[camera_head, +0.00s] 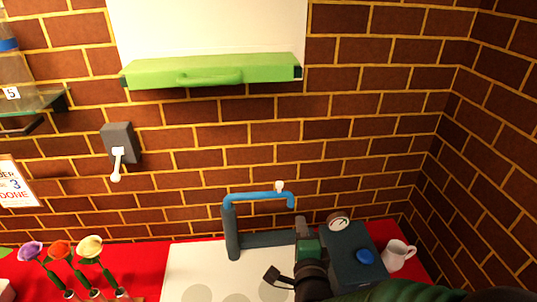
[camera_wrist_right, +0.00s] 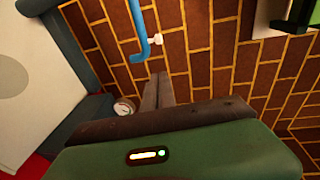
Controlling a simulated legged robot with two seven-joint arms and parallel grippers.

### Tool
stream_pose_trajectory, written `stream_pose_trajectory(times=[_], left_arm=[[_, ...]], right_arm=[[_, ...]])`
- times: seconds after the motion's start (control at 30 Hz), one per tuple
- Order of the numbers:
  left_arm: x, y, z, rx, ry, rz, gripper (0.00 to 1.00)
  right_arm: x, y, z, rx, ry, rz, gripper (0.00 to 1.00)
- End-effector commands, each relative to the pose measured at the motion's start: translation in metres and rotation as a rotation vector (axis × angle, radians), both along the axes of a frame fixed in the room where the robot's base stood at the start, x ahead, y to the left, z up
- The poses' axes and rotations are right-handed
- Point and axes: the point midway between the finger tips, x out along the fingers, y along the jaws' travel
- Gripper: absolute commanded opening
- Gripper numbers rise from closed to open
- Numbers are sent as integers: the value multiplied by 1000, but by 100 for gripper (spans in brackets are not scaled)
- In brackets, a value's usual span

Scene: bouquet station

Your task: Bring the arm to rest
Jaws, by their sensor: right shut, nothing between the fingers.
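My right gripper (camera_head: 302,224) is at the lower middle right of the head view, beside the dark pump body and below the blue tap spout. Its dark fingers (camera_wrist_right: 157,90) are together and empty in the wrist view, pointing towards the brick wall. My green arm comes in from the bottom right. My left gripper is out of view.
A blue tap (camera_head: 258,196) stands over a white board (camera_head: 190,262). A grey pump box (camera_head: 350,260) with a gauge (camera_head: 338,223) and a white jug (camera_head: 398,254) are to the right. Flowers (camera_head: 60,250) stand left. A lever switch (camera_head: 118,150) is on the wall.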

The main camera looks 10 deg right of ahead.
Motion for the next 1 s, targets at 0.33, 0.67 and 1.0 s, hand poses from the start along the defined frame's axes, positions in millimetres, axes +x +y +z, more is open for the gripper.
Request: stream_pose_trajectory(times=[0.33,0.67,1.0], left_arm=[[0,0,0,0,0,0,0],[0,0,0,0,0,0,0],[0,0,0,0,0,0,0]], right_arm=[[-78,-16,-126,-823,686,630,0],[-178,-60,-162,-1168,997,1186,0],[-178,-59,-162,-1166,996,1184,0]])
